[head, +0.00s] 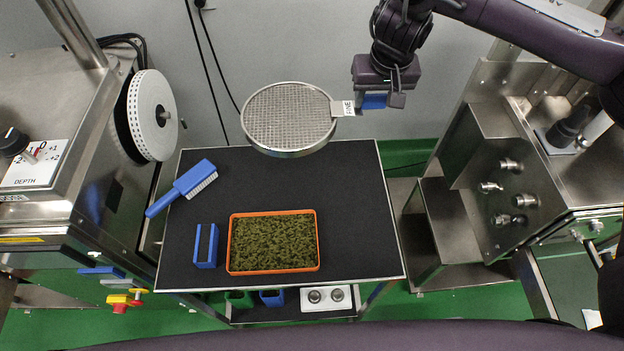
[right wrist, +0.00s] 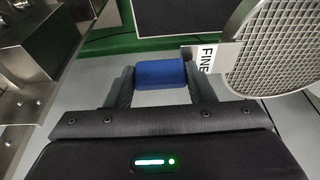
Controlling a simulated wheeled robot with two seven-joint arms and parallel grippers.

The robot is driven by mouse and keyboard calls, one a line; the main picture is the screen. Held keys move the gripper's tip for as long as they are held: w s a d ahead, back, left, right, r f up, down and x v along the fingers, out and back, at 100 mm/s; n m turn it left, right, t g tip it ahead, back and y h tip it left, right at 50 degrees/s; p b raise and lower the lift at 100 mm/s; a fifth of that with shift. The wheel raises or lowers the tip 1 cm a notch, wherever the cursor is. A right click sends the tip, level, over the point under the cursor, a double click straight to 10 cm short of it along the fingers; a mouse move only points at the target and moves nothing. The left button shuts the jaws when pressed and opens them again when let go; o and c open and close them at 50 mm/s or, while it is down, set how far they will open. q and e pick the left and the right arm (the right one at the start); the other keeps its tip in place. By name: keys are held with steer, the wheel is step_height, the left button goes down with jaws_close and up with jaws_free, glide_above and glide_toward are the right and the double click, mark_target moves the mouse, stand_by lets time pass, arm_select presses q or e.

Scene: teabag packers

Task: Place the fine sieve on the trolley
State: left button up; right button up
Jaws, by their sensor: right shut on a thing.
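The fine sieve (head: 289,117) is a round metal mesh pan with a tag reading "FINE". My right gripper (head: 378,101) is shut on its blue handle and holds it in the air, over the far edge of the trolley. In the right wrist view the blue handle (right wrist: 161,74) sits between the two fingers, with the mesh (right wrist: 275,50) at the upper right. The trolley (head: 350,220) has a black top, partly hidden at the back by the sieve. My left gripper is not in view.
An orange tray (head: 318,240) of green leaf, a blue brush (head: 183,187) and a small blue holder (head: 206,246) stand on the trolley's left and middle. Its right side and back middle are bare. Steel machines (head: 60,120) (head: 500,170) flank it on both sides.

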steer(key=shift+s+a+f+b, duration=0.1)
steer(key=shift+f+b, duration=1.15)
steer(key=shift+f, duration=3.65)
steer(key=shift+s+a+f+b, duration=0.1)
steer(key=shift+f+b, duration=1.1)
steer(key=shift+f, duration=3.65)
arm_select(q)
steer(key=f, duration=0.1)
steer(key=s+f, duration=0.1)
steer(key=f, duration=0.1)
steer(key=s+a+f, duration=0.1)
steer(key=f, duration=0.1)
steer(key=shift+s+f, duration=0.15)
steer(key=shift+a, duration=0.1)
arm_select(e)
steer(key=o, duration=0.7)
steer(key=shift+f, duration=0.15)
steer(key=o, duration=0.4)
